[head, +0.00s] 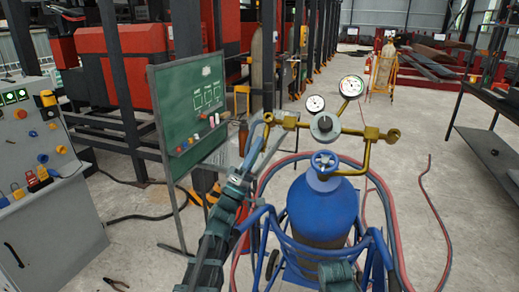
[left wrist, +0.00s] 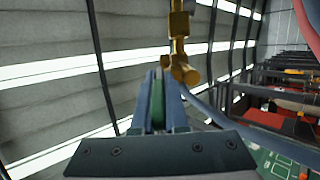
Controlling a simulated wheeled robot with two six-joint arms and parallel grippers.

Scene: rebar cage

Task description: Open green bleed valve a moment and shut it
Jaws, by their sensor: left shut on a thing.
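A brass manifold (head: 290,122) with two round gauges sits above a blue cylinder (head: 322,205). A blue handwheel (head: 324,162) tops the cylinder. My left gripper (head: 258,140) reaches up to the left end of the manifold. In the left wrist view its two fingers (left wrist: 158,90) are closed on a narrow green piece (left wrist: 157,105), which looks like the green bleed valve's handle. A brass fitting (left wrist: 180,50) is just beyond the fingertips. In the head view the fingers hide the green piece. How far the valve is turned cannot be told.
A blue cart frame (head: 283,240) surrounds the cylinder. Red and blue hoses (head: 385,200) trail on the floor to the right. A green board (head: 188,105) stands behind my left arm. A grey control cabinet (head: 45,215) is at left. A dark bench (head: 490,120) is at right.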

